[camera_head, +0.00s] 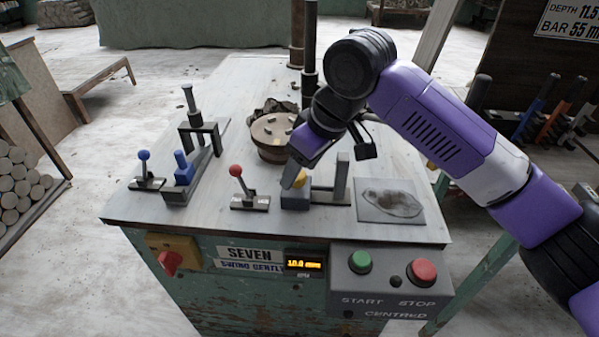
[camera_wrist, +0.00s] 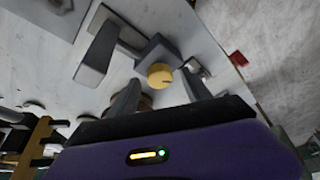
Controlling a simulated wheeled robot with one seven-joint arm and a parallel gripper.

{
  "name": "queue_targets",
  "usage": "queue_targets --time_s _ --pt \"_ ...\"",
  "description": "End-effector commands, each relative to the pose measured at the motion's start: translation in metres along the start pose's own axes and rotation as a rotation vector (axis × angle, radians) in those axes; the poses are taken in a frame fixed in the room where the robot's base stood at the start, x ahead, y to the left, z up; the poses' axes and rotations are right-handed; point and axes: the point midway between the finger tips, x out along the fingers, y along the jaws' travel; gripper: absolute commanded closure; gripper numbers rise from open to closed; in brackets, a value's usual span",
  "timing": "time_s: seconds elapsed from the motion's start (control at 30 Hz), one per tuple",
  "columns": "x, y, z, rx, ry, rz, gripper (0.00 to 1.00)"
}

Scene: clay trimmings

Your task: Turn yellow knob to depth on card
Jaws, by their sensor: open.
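The yellow knob (camera_head: 301,175) sits on a small blue-grey block (camera_head: 294,200) near the table's front edge, partly hidden by my gripper. In the wrist view the round yellow knob (camera_wrist: 160,76) shows a dark mark on its face. My gripper (camera_head: 296,177) is close above it; in the wrist view my gripper (camera_wrist: 160,92) is open, its two fingers either side of the knob's line, with no clear contact. The card (camera_head: 571,20) at top right reads DEPTH 11.5, cut off at the edge, and BAR 55. The orange display (camera_head: 305,264) reads about 10.8 mm, slightly blurred.
A red-knobbed lever (camera_head: 236,171) stands left of the block, and an upright grey plate (camera_head: 342,178) right of it. A clay-filled pot (camera_head: 272,135) is behind. Green (camera_head: 360,262) and red (camera_head: 423,271) buttons are on the front panel. A flat grey slab (camera_head: 390,203) lies at right.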

Motion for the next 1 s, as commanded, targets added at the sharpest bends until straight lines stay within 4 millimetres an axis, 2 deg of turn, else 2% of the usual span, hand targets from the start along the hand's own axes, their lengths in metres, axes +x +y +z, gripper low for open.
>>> queue_targets --time_s 0.13,0.4,0.47,0.7,0.73,1.0 --pt "0.0104 -0.0003 0.0 -0.001 0.0 0.001 0.43" --pt "0.0118 -0.0001 -0.0003 -0.001 0.001 0.001 0.43" --pt "0.0118 -0.0001 -0.0003 -0.001 0.001 0.001 0.51" --pt "0.0116 -0.0001 -0.0003 -0.001 0.001 0.001 0.98" --pt "0.0116 -0.0001 -0.0003 -0.001 0.001 0.001 1.0" --pt "0.0097 -0.0013 -0.0012 0.022 0.001 0.009 1.0"
